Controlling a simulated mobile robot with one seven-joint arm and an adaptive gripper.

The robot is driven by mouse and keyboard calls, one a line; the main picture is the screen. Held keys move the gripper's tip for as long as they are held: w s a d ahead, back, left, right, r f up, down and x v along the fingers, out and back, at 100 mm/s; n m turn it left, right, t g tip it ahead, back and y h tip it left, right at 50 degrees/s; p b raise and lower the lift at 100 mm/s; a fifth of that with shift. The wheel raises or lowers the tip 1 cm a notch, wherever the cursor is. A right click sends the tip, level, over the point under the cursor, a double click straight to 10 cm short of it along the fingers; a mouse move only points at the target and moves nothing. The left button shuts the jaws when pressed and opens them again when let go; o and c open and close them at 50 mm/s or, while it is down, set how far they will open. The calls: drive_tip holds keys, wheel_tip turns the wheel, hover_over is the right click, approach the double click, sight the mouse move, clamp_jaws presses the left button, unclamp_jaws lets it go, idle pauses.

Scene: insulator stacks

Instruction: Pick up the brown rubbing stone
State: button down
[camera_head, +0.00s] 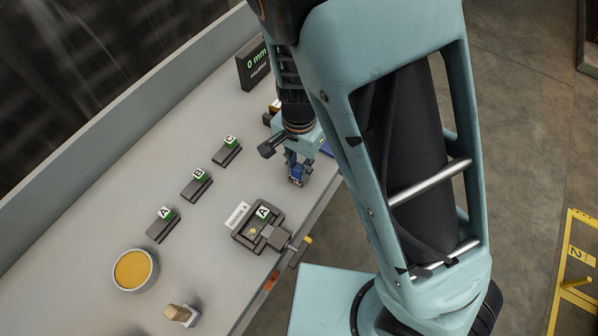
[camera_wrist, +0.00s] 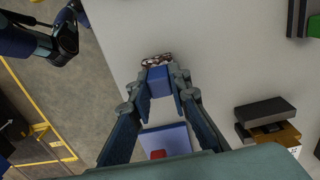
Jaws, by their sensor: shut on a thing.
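My gripper (camera_head: 297,168) is low over the grey bench at its front edge. Its two dark fingers (camera_wrist: 163,90) are shut on a blue block (camera_wrist: 160,78) in the wrist view. A mottled reddish-brown piece (camera_wrist: 156,60) shows at the fingertips, against the far end of the blue block. I cannot tell whether the two are one thing, nor whether the piece touches the bench. In the head view, the fingers hide much of both.
An orange-brown block with dark parts (camera_wrist: 280,134) lies beside my gripper. A blue tray (camera_wrist: 180,134) holds something red. Dark blocks A, B and C (camera_head: 197,186), a fixture (camera_head: 246,238), a yellow-filled bowl (camera_head: 131,270) and a tan piece (camera_head: 178,312) are on the bench (camera_head: 100,215).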

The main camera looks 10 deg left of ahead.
sight(299, 167)
drive_tip(key=shift+r, duration=0.15)
drive_tip(key=shift+r, duration=0.25)
wheel_tip(299, 167, up, 2)
drive_tip(key=shift+r+p, duration=0.1)
drive_tip(key=shift+p, duration=0.3)
drive_tip(key=s+d+r, duration=0.9)
drive_tip(key=s+r, duration=0.1)
drive_tip(key=shift+s+d+b, duration=0.15)
drive_tip(key=shift+d+b, duration=0.1)
drive_tip(key=shift+b, duration=0.05)
